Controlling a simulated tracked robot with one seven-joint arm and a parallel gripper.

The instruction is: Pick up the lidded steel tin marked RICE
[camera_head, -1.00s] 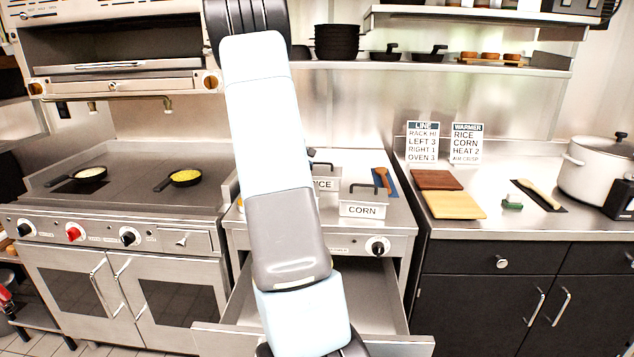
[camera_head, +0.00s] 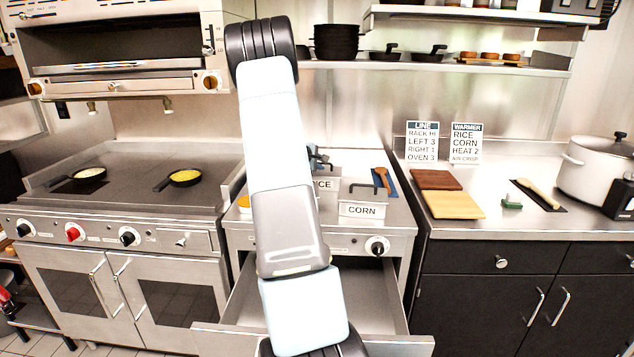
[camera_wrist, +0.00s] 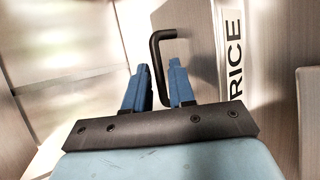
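The steel RICE tin (camera_head: 327,185) stands on the counter above the open drawer, left of the CORN tin. My arm hides its left part in the head view. In the wrist view the RICE tin (camera_wrist: 185,15) shows its label on the right and a dark bent handle on its lid. My gripper (camera_wrist: 160,72) is open, its two blue fingers spread apart in front of the handle. The handle's lower end appears between or just beyond the fingertips; I cannot tell whether they touch. In the head view my gripper (camera_head: 318,158) is mostly behind my arm.
The CORN tin (camera_head: 362,208) stands close on the right, with a wooden-handled utensil (camera_head: 383,178) behind it. An open, empty-looking drawer (camera_head: 370,295) juts out below. Two pans (camera_head: 185,177) sit on the griddle at left. Cutting boards (camera_head: 452,204) lie at right.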

